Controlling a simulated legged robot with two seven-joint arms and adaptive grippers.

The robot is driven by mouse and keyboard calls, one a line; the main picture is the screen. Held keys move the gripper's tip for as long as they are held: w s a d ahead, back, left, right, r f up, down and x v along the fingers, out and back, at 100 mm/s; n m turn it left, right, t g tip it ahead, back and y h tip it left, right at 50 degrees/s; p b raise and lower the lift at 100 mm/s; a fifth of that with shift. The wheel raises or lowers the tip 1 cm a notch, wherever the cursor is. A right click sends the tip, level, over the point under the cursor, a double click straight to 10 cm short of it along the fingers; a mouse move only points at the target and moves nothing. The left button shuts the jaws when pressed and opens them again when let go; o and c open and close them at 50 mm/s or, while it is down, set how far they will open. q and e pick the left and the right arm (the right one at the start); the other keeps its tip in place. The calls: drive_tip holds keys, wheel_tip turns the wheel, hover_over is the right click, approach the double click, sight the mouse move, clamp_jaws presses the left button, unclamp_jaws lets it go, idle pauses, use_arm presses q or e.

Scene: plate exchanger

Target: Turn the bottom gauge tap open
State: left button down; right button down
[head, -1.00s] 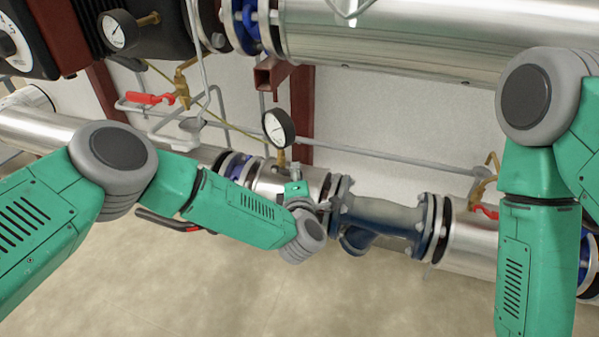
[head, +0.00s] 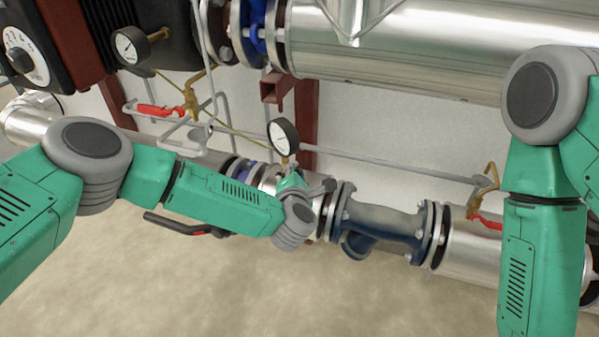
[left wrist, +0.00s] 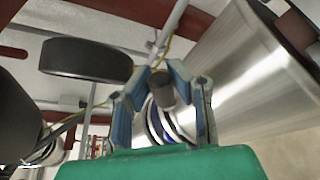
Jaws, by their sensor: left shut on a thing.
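The bottom gauge (head: 284,136) is a white dial in a black case, standing on a brass stem (head: 286,162) above the lower pipe. My left gripper (head: 291,181) is at the foot of that stem, partly hidden by my own arm. In the left wrist view its fingers (left wrist: 160,80) are shut around a short dark grey knob (left wrist: 161,90), which I take as the gauge tap. The gauge also shows there as a black disc (left wrist: 85,60), to the left of the fingers. The tap's turned position cannot be told. My right arm runs out of the bottom of the head view, its gripper unseen.
The steel lower pipe (head: 468,240) with a blue flanged valve body (head: 385,222) runs right of the gripper. A black lever (head: 180,225) shows below my left forearm. An upper gauge (head: 130,45) and red-handled valve (head: 160,111) are upper left. The floor in front is clear.

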use_arm(q)
drive_tip(key=shift+a+f, duration=0.5)
drive_tip(key=shift+a, duration=0.1)
drive_tip(key=c, duration=1.7)
unclamp_jaws()
drive_tip(key=shift+s+a, duration=0.1)
drive_tip(key=shift+a+r, duration=0.15)
drive_tip(key=shift+r, duration=0.05)
drive_tip(key=shift+s+r, duration=0.1)
drive_tip(key=shift+s, duration=0.15)
drive_tip(key=v, duration=1.1)
drive_tip(key=shift+s, duration=0.2)
drive_tip(key=shift+d, duration=0.2)
drive_tip(key=shift+c, duration=0.4)
